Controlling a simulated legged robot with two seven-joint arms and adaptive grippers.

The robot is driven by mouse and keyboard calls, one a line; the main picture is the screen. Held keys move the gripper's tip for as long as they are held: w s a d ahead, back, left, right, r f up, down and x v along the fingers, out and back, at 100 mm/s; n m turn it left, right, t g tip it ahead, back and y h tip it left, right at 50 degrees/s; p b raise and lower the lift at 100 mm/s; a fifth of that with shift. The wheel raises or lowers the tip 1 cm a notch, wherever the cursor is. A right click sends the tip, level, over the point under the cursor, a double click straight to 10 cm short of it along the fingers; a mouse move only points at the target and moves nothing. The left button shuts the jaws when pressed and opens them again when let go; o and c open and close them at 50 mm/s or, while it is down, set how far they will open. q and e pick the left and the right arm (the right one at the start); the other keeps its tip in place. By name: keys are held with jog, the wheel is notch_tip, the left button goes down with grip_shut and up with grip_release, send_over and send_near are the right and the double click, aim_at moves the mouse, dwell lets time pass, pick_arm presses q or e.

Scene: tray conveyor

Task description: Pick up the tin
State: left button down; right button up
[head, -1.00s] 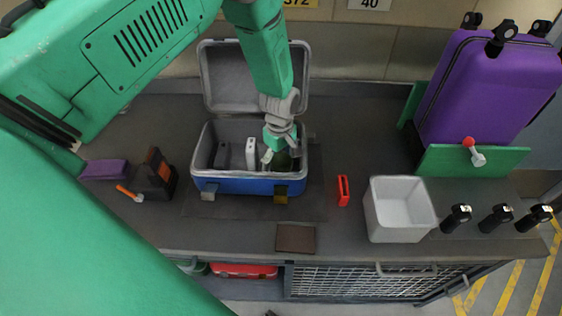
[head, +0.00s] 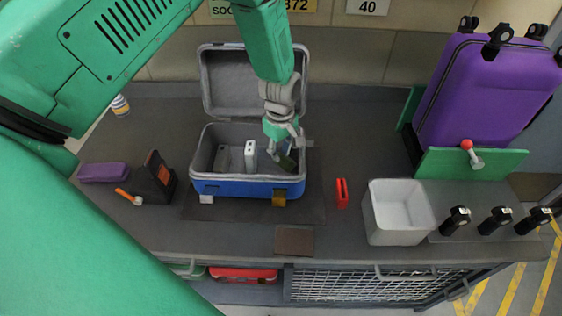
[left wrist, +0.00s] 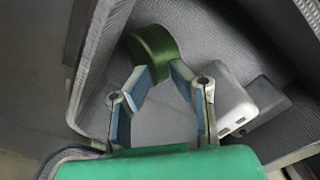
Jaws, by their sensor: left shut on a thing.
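The green tin (head: 287,163) is inside the open blue cool box (head: 240,187), at its right end. In the left wrist view it shows as a short dark green cylinder (left wrist: 153,50), tilted, between the fingertips. My left gripper (head: 284,152) reaches down into the box from above. Its fingers (left wrist: 161,76) are shut on the tin near its edge. The fingers hide part of the tin in the head view, and I cannot tell whether it is clear of the box floor. My right gripper is not in view.
A white item (head: 251,155) and a dark grey item (head: 223,158) stand in the box beside the tin. The box's raised lid (head: 222,80) is behind. A red item (head: 342,193), a white bin (head: 398,240) and a purple suitcase (head: 470,95) are to the right.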

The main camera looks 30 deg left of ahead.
aim_at(282, 155)
pick_arm(q)
jog(key=r, duration=0.3)
jog(key=d+r, duration=0.1)
jog(key=r, duration=0.1)
jog(key=shift+s+r, duration=0.1)
jog(key=shift+r, duration=0.2)
jog(key=shift+a, duration=0.25)
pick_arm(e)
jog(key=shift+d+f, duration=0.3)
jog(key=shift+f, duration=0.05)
pick_arm(q)
jog(key=c, duration=2.1)
grip_release()
jog(key=shift+a, duration=0.1)
jog(key=o, duration=1.4)
jog(key=shift+a+f, duration=0.1)
jog(key=shift+c, duration=0.2)
jog(key=shift+o, duration=1.4)
jog(key=shift+d, duration=0.2)
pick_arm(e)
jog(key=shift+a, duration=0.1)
